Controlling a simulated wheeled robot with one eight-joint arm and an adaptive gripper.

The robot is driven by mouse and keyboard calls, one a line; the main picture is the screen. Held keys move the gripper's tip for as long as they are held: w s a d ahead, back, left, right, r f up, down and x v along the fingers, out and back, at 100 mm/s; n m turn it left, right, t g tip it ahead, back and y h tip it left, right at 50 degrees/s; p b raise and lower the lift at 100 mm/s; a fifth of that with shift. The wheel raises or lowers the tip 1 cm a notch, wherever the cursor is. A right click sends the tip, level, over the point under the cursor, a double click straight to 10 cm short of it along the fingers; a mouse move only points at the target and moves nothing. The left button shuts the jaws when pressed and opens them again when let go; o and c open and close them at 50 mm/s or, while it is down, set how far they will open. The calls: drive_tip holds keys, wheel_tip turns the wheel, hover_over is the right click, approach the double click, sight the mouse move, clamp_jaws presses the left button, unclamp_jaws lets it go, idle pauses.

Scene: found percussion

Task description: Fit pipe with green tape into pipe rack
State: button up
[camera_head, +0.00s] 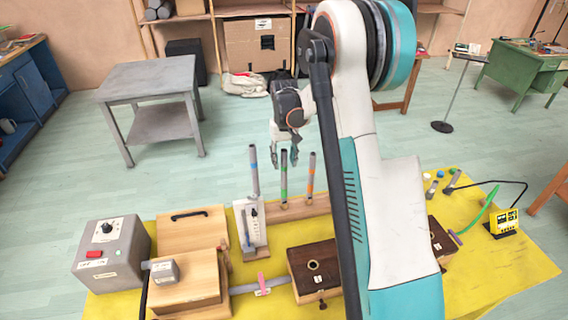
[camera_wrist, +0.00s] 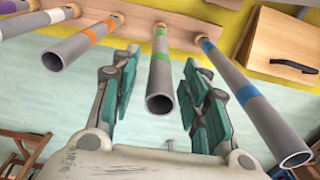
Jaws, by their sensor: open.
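The pipe with green tape (camera_head: 284,182) is a grey tube standing upright in the wooden pipe rack (camera_head: 322,204) on the yellow table. In the wrist view, the green-taped pipe (camera_wrist: 160,75) points its open end toward the camera, and its far end meets the wooden rack bar (camera_wrist: 185,38). My gripper (camera_head: 284,157) is open at the pipe's upper end. In the wrist view, the fingers of my gripper (camera_wrist: 162,62) are spread on either side of the pipe, with a gap on each side. The pipe's seat in the rack is too small to judge.
A blue-taped pipe (camera_head: 254,170) and an orange-taped pipe (camera_head: 310,178) stand close on either side. A grey control box (camera_head: 110,250) and wooden boxes (camera_head: 190,230) crowd the table's left.

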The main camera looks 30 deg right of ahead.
wheel_tip(320, 180, up, 9)
drive_tip(key=shift+s+r, duration=0.1)
drive_tip(key=shift+r, duration=0.1)
idle(0.4)
